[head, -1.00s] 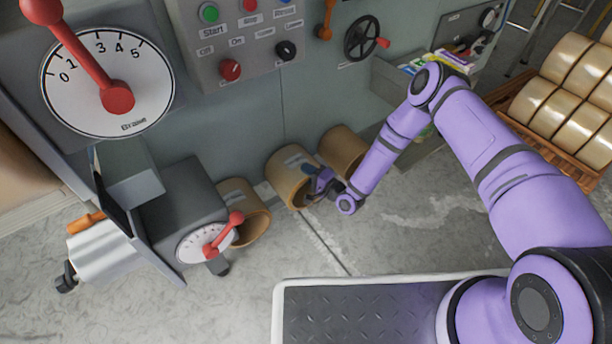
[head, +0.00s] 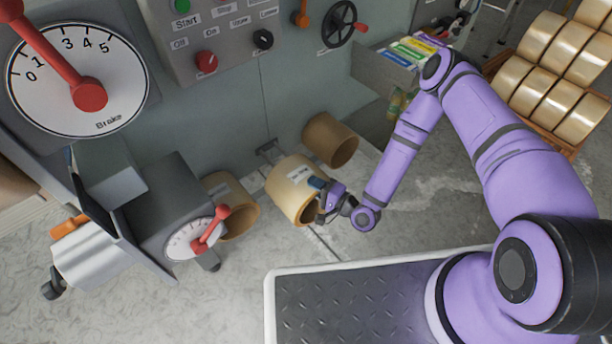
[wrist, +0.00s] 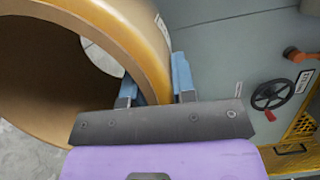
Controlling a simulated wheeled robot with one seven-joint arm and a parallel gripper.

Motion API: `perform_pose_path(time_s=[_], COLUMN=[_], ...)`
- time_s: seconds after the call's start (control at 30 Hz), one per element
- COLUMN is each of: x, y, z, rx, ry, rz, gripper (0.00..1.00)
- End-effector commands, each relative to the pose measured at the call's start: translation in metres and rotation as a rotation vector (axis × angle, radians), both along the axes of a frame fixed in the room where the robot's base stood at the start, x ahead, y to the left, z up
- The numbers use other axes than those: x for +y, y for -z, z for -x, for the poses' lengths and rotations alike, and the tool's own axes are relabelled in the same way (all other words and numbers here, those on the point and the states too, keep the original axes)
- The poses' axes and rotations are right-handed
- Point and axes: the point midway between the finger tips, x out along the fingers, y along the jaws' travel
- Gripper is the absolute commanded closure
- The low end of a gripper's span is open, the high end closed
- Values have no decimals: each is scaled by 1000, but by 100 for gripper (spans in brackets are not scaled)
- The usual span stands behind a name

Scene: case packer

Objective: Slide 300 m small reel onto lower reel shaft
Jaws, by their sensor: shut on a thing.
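A tan reel (head: 291,180) with a pale label is held by my gripper (head: 325,193) in front of the grey wall, away from a small bracket (head: 268,150). The label is too small to read. In the wrist view the blue fingers (wrist: 155,92) are shut on either side of the rim of the reel (wrist: 150,50), whose hollow middle faces left. I cannot make out a bare lower reel shaft. A silver roll (head: 92,252) with a black knob shows at the far left.
Two other tan reels stand at the wall, one left (head: 236,212) and one right (head: 335,140). A grey box with a red-levered dial (head: 190,240) is to the left.

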Motion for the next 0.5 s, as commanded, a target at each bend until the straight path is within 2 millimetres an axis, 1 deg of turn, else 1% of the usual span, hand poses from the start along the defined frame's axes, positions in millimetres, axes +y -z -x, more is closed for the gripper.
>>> perform_pose_path(time_s=[0.1,0.2,0.5], x=[-5,-7,-8], y=[-2,-3,-8], z=[10,14,18], rx=[-1,-2,-3], ry=[0,1,0], rz=[-3,-4,-3], gripper=[100,100,100])
